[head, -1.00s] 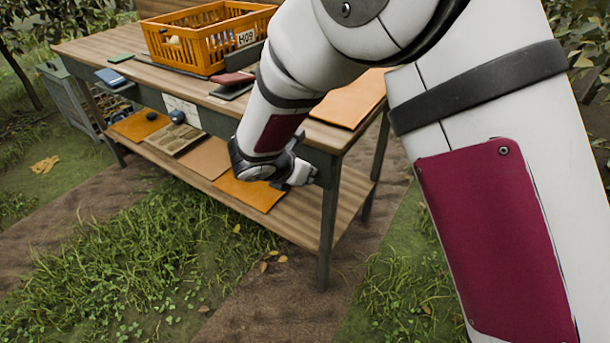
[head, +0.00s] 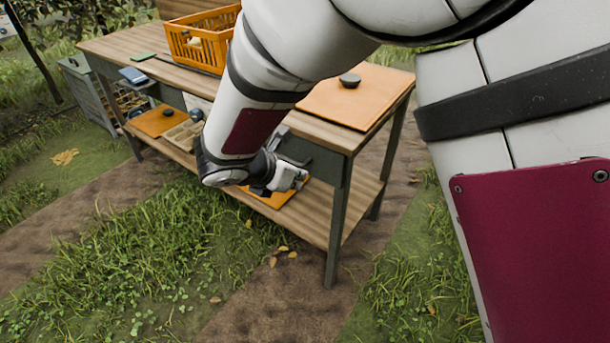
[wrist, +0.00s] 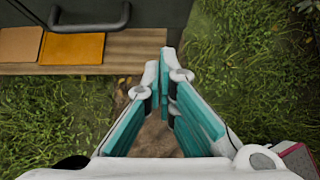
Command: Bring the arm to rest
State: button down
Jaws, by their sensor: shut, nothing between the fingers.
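My gripper (head: 290,180) hangs at the end of my white arm, in front of the workbench (head: 335,137) and near its lower shelf in the head view. In the wrist view my gripper (wrist: 165,68) shows its teal-lined fingers meeting at the tips, with nothing between them. Below the fingers lie bare soil and grass. Part of the bench is hidden behind my arm.
An orange crate (head: 181,45) stands on the bench top. An orange board (head: 330,105) with a dark round object (head: 350,80) lies at its right end. The lower shelf (wrist: 125,50) holds an orange mat (wrist: 72,48). Grass (head: 130,260) lies open in front.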

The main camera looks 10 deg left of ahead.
jog(key=s+d+r+m+g+h, duration=0.1)
jog(key=s+d+r+m, duration=0.3)
jog(key=d, duration=0.5)
jog(key=s+d+r+m+g+h, duration=0.1)
jog(key=d+r+m+g, duration=0.1)
jog(key=d+r+m, duration=0.5)
jog(key=s+d+r+m+g+h, duration=0.1)
jog(key=s+d+r+m, duration=0.25)
jog(key=d, duration=0.65)
jog(key=s+d+r+m+g+y, duration=0.1)
jog(key=s+d+m+g, duration=0.1)
jog(key=s+d+m, duration=0.3)
jog(key=s+d+r+m+g+y, duration=0.1)
jog(key=s+d+r+m+y, duration=0.15)
jog(key=s+m, duration=0.4)
jog(key=s+f+m+y, duration=0.3)
jog(key=s+m, duration=0.2)
jog(key=s, duration=0.7)
notch_tip(320, 180, up, 23)
jog(key=a+t+p, duration=0.1)
jog(key=t+p, duration=0.2)
jog(key=p, duration=1.7)
jog(key=shift+s+f+p, duration=0.2)
jog(key=shift+s+p, duration=0.05)
jog(key=shift+p, duration=0.1)
